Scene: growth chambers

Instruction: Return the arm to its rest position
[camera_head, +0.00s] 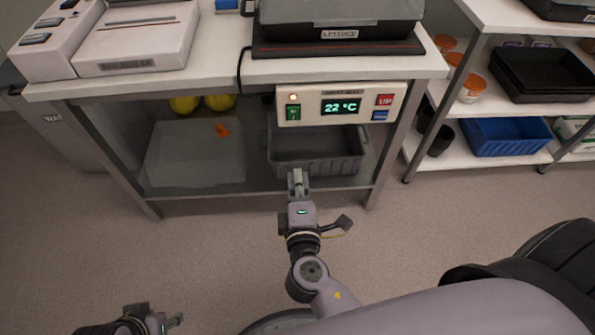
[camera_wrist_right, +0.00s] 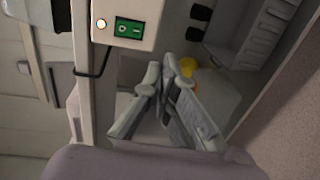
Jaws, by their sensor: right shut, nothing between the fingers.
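My right gripper (camera_head: 297,180) is in front of the lab bench, at the height of its lower shelf, with the forearm reaching in from the lower right. In the right wrist view its fingers (camera_wrist_right: 165,85) come together at the tips with nothing between them. In the head view it overlaps the front of a grey bin (camera_head: 318,160) on the lower shelf; I cannot tell whether they touch. Part of my left arm, with its gripper (camera_head: 170,322), shows at the bottom left edge. Its fingers are too cut off and small to judge.
The bench (camera_head: 210,78) carries a heat mat (camera_head: 335,47) with a black tray. Its control box (camera_head: 340,104) reads 22 °C, and its green switch (camera_wrist_right: 129,28) shows in the wrist view. A shelf rack with a blue bin (camera_head: 505,137) stands right. The floor (camera_head: 210,245) in front is clear.

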